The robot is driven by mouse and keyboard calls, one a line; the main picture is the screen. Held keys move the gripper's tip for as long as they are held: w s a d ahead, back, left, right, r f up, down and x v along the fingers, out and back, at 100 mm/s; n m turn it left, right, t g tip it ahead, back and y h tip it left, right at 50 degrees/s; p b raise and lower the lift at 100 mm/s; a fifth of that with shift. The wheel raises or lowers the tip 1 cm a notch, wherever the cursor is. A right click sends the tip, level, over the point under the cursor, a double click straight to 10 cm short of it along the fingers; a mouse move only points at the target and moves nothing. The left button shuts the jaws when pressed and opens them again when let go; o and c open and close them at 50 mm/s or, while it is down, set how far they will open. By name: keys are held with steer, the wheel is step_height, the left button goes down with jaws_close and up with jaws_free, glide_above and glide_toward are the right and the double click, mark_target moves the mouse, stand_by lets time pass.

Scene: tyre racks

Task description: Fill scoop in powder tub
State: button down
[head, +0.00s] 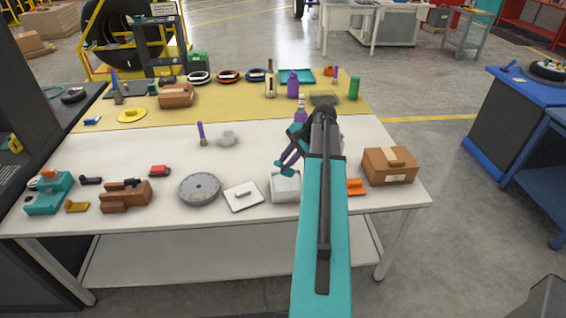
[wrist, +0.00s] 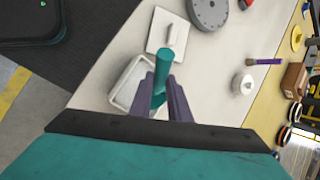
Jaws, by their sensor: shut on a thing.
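The powder tub (head: 286,196) is a white open box near the front of the white table, partly behind my arm. It also shows in the wrist view (wrist: 121,97), left of and below the fingers. My gripper (head: 289,158) is above the tub's back side in the head view. In the wrist view my gripper (wrist: 164,94) is shut on the teal scoop (wrist: 171,58), with its teal handle between the dark fingers. The scoop's bowl is hidden or cannot be made out, and I cannot tell if it touches powder.
A white board with a handle (head: 243,196) and a grey disc (head: 200,189) lie left of the tub. A cardboard box (head: 389,165) and an orange item (head: 355,187) are to the right. Bottles (head: 292,84) stand behind on the yellow mat.

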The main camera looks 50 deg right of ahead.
steer(key=shift+f+b, duration=0.7)
steer(key=shift+f, duration=1.4)
stand_by(0.4)
steer(key=shift+s+a+f, duration=0.1)
steer(key=shift+a, duration=0.15)
steer(key=shift+s+a+h+b, duration=0.25)
steer(key=shift+a+h+b, duration=0.7)
steer(key=shift+b, duration=0.25)
steer(key=shift+n+t+h, duration=0.25)
steer(key=shift+n+t, duration=0.05)
steer(key=shift+s+a+r+h+b, duration=0.1)
steer(key=shift+a+r+h+b, duration=0.45)
steer(key=shift+b, duration=0.7)
